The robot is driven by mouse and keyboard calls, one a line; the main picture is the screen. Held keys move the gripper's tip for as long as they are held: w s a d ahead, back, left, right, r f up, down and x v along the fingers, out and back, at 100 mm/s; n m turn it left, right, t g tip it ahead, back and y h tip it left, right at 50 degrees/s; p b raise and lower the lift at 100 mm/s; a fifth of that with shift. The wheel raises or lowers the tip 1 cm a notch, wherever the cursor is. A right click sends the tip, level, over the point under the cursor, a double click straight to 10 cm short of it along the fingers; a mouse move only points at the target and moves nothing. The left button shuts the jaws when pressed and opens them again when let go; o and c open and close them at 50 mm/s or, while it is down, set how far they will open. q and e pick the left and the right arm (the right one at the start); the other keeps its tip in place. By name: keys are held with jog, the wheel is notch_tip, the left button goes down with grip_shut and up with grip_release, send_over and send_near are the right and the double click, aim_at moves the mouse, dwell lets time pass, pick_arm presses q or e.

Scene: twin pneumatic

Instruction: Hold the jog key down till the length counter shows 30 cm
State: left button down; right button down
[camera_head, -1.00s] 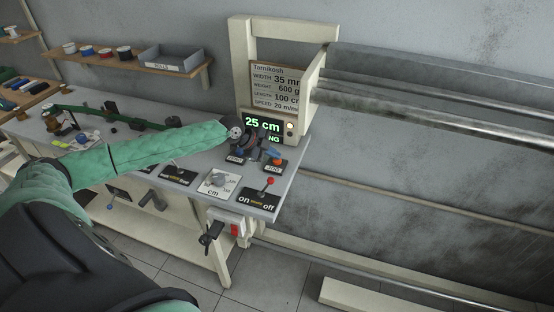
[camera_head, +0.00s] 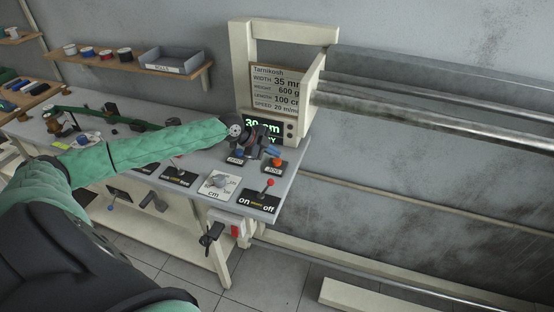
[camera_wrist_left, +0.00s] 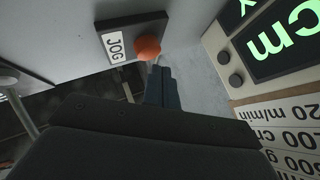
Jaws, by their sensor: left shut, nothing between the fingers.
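The length counter (camera_head: 262,126) on the cream machine shows green digits reading 30 cm, partly covered by my left wrist. In the left wrist view the display (camera_wrist_left: 285,38) is cut off, with only "cm" readable. The jog key (camera_head: 277,162) has an orange round knob on a dark plate with a white JOG label; it also shows in the left wrist view (camera_wrist_left: 148,47). My left gripper (camera_head: 272,151) is shut and empty, its fingertips right by the orange knob. I cannot tell whether they touch it. My right gripper is in no view.
A blue-knobbed key (camera_head: 238,153) sits left of the jog key. A red-knobbed on/off lever (camera_head: 268,185) and a cm dial (camera_head: 219,181) are nearer the bench front. Metal rollers (camera_head: 420,112) extend to the right.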

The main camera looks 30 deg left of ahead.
aim_at(274, 160)
pick_arm(q)
jog(key=shift+r, duration=0.2)
jog(key=shift+r+p, duration=1.25)
jog(key=shift+r, duration=1.15)
